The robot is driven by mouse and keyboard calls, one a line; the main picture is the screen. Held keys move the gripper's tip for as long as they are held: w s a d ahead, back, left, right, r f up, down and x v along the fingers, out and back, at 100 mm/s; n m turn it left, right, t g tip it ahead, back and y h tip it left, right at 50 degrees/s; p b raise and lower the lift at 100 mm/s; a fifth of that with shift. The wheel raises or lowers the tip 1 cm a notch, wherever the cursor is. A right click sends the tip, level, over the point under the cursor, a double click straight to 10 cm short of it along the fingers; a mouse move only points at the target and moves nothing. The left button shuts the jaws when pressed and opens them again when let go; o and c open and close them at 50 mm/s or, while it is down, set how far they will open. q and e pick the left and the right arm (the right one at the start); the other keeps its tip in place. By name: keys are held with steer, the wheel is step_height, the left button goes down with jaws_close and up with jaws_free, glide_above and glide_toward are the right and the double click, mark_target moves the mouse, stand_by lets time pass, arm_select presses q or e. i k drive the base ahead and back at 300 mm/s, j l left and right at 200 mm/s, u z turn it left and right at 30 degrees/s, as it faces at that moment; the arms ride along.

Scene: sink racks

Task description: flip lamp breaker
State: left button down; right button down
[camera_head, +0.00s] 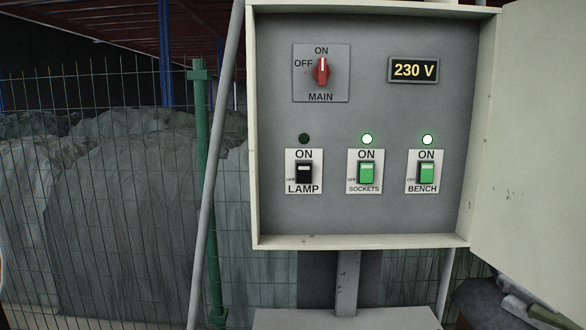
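An open electrical box (252,130) stands in front of me on a post. The LAMP breaker (304,173) is the lower left switch, with a black rocker on a white plate. The small indicator (304,139) above it is dark. The SOCKETS breaker (367,173) and the BENCH breaker (427,173) have green rockers, and their indicators glow green. The red MAIN knob (321,72) is upright, pointing to ON. No gripper can be made out, and nothing covers the switches.
The box's door (535,130) is swung open to the right. A display (413,70) reads 230 V. A wire fence with a green post (202,180) and a slanted grey pole (215,170) stand to the left. Unclear objects (515,300) lie at bottom right. The space before the panel looks clear.

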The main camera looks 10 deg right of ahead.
mark_target(303, 170)
steer(key=i+j, duration=0.15)
steer(key=i+j+z, duration=0.1)
steer(key=j, duration=0.3)
steer(key=i+j, duration=0.1)
steer(key=j, duration=0.15)
steer(key=i+j+z, duration=0.1)
steer(key=j, duration=0.5)
steer(key=i+j+z, duration=0.15)
steer(key=j, duration=0.5)
steer(key=k+l, duration=0.05)
